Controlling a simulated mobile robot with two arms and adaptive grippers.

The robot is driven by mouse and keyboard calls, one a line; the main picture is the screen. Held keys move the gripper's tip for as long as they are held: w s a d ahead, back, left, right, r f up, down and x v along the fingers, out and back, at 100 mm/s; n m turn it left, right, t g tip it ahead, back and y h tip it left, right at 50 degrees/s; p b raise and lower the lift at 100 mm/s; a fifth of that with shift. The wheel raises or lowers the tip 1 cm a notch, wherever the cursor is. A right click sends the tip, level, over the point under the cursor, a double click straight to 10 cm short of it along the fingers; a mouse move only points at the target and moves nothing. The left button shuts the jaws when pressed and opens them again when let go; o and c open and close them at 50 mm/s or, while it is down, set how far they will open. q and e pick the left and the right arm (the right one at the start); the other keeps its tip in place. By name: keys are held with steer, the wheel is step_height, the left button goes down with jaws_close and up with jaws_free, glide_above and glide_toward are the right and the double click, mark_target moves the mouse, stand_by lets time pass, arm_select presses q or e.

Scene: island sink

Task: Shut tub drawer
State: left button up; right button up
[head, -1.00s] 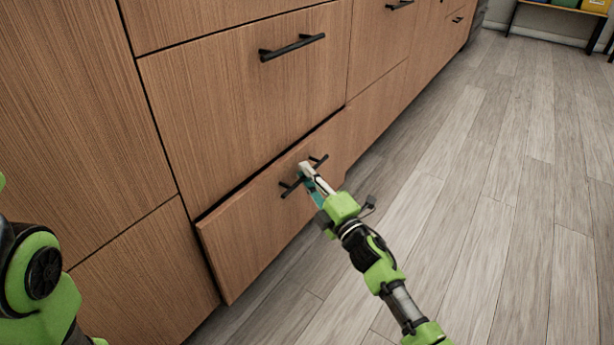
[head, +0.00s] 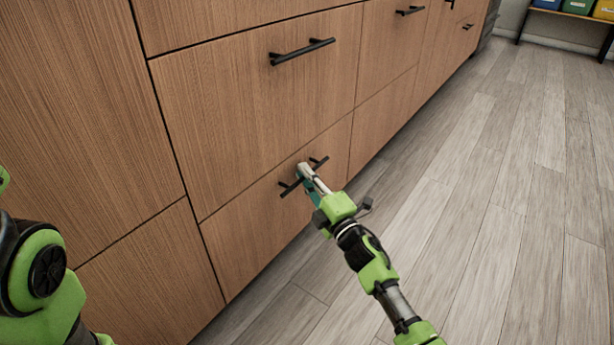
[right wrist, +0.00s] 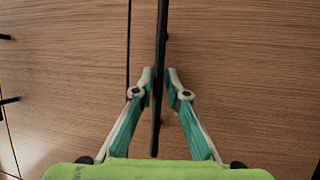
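The tub drawer is the low wooden drawer front (head: 250,240), with a black bar handle (head: 319,162). Its face looks flush with the cabinet, with only a thin seam along its top edge. My right gripper (head: 303,170) is at this handle. In the right wrist view, the fingers of my right gripper (right wrist: 160,80) lean inward, one on each side of the dark handle bar (right wrist: 161,40), closed down close upon it. Only part of my left arm shows at the left edge of the head view; its gripper is out of view.
A larger drawer (head: 255,105) with its own black handle (head: 302,52) is directly above. More closed wooden fronts run to both sides. The grey plank floor (head: 480,220) is clear on the right. A low shelf with coloured bins (head: 578,8) stands far back.

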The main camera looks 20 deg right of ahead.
steer(key=shift+a+r, duration=0.1)
steer(key=v, duration=1.2)
stand_by(0.4)
